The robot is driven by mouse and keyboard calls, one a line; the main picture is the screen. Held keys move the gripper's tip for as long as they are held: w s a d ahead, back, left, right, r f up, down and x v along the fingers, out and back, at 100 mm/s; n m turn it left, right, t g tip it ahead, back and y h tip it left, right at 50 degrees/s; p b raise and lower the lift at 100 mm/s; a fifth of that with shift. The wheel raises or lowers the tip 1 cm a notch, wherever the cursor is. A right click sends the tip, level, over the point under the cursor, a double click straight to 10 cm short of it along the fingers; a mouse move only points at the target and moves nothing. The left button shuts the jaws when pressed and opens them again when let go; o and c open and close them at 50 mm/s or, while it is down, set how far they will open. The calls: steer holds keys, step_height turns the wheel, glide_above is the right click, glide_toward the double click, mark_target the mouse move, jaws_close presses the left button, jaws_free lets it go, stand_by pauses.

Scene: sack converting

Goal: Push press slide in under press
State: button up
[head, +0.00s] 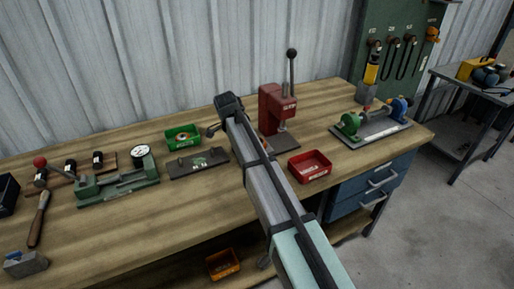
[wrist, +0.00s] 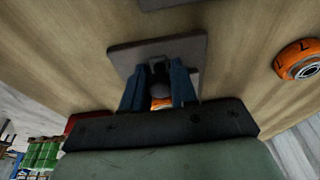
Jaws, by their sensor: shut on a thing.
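The red press (head: 272,112) stands upright at the back of the bench, with a lever ending in a black knob. A flat grey plate (head: 286,144) lies at its foot, partly hidden by my arm. In the wrist view my gripper (wrist: 160,88) has its two blue fingers shut on a dark round knob over a grey plate (wrist: 188,46), which appears to be the press slide. A bit of orange shows below the knob between the fingers. In the head view my arm hides the fingertips, so I cannot tell the slide's exact place relative to the press.
A red tray (head: 310,166) is right of my arm. A green tray (head: 183,137) and dark plate fixture (head: 199,163) are to its left. A green and blue machine (head: 370,122) stands at the right. A round orange thing (wrist: 299,60) lies near the grey plate.

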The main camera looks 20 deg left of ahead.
mark_target(269, 144)
steer(key=shift+w+d, duration=3.85)
